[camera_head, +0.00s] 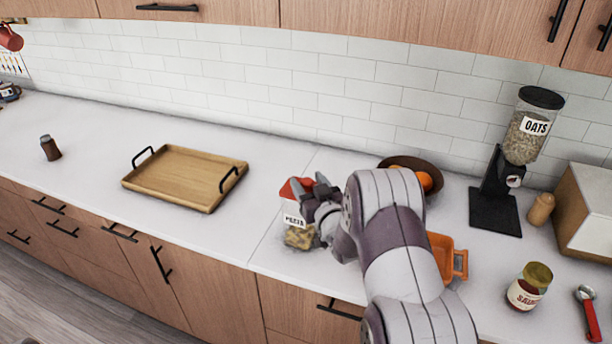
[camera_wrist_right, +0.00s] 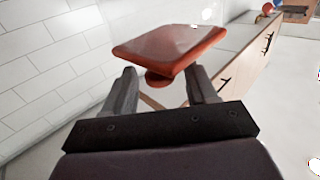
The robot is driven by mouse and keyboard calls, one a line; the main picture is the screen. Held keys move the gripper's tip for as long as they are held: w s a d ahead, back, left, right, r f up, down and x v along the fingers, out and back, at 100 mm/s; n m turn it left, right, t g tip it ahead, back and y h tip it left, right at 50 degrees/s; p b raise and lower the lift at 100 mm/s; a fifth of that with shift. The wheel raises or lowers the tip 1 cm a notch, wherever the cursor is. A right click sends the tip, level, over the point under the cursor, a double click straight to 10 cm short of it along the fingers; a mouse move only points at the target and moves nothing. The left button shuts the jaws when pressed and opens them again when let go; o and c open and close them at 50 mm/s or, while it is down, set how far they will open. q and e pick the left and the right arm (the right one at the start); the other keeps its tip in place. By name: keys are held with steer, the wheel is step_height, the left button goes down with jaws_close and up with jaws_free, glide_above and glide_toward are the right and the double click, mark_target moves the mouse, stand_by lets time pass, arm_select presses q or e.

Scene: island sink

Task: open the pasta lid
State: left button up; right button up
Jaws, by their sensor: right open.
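The pasta jar (camera_head: 298,234) is a clear container with a white label and yellowish pasta inside. It stands on the white counter near the middle of the head view. Its red lid (camera_head: 290,188) shows at the top, partly hidden by my right gripper (camera_head: 320,188). In the right wrist view the lid (camera_wrist_right: 172,45) is a broad red slab with a small round knob just beyond the fingers. My right gripper (camera_wrist_right: 162,82) is open, with one finger on each side below the lid. Whether a finger touches the lid is unclear. My left gripper is not in view.
A wooden tray (camera_head: 187,177) lies to the left, with a small brown jar (camera_head: 50,148) beyond. The counter between tray and pasta is clear.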

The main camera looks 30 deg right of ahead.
steer(key=shift+w+r, duration=0.2)
steer(key=shift+r, duration=0.1)
steer(key=shift+w+f, duration=0.25)
steer(key=shift+w, duration=0.2)
steer(key=shift+s+r, duration=0.1)
steer(key=shift+s, duration=0.1)
jaws_close()
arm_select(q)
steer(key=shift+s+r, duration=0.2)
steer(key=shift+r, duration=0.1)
arm_select(e)
steer(key=shift+w, duration=0.1)
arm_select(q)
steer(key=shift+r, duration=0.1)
arm_select(e)
steer(key=shift+r, duration=0.15)
